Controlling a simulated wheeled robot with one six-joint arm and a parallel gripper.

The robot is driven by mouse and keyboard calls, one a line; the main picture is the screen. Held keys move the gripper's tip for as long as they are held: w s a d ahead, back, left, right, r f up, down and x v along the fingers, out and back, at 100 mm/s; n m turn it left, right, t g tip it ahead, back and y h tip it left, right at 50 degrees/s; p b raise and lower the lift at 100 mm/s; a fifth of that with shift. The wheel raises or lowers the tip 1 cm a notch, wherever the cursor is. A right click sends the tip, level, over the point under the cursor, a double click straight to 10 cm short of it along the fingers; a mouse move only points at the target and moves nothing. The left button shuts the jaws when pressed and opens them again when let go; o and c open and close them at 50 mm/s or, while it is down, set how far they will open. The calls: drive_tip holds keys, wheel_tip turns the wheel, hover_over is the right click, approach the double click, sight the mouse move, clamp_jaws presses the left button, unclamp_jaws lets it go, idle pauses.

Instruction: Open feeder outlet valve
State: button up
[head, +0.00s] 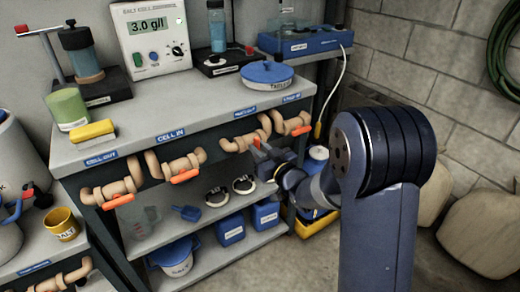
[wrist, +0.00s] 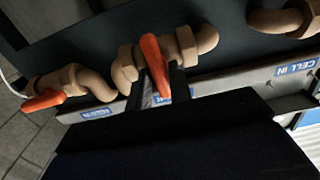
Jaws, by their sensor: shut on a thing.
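Several tan pipe valves with orange lever handles line the front of the bench under blue labels. My gripper (head: 262,152) is at the third valve from the left (head: 240,142), whose label is too blurred to read surely. In the wrist view, that valve's orange handle (wrist: 153,58) lies between my two fingers (wrist: 157,85), and they are shut on it. The handle stands roughly crosswise to its pipe (wrist: 185,45). The fingers partly hide the label behind. The neighbouring valve's handle (wrist: 43,100) lies roughly along its pipe.
The CELL IN valve handle (head: 185,176) is left of my gripper, and another orange handle (head: 300,130) is close on the right. Blue containers (head: 230,229) stand on the shelf below. A blue-lidded dish (head: 267,73) sits on the bench top above.

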clamp_jaws()
drive_tip(key=shift+f+b, duration=0.1)
drive_tip(key=shift+b, duration=0.2)
drive_tip(key=shift+s+a+f+n+b, duration=0.1)
drive_tip(key=shift+n+b, duration=2.9)
drive_tip(key=shift+s+a+f+n+b, duration=0.1)
drive_tip(key=shift+f+n+b, duration=0.05)
drive_tip(key=shift+n+b, duration=2.9)
drive_tip(key=shift+a+f+n+b, duration=0.1)
drive_tip(key=shift+n+b, duration=2.85)
drive_tip(key=shift+b, duration=0.05)
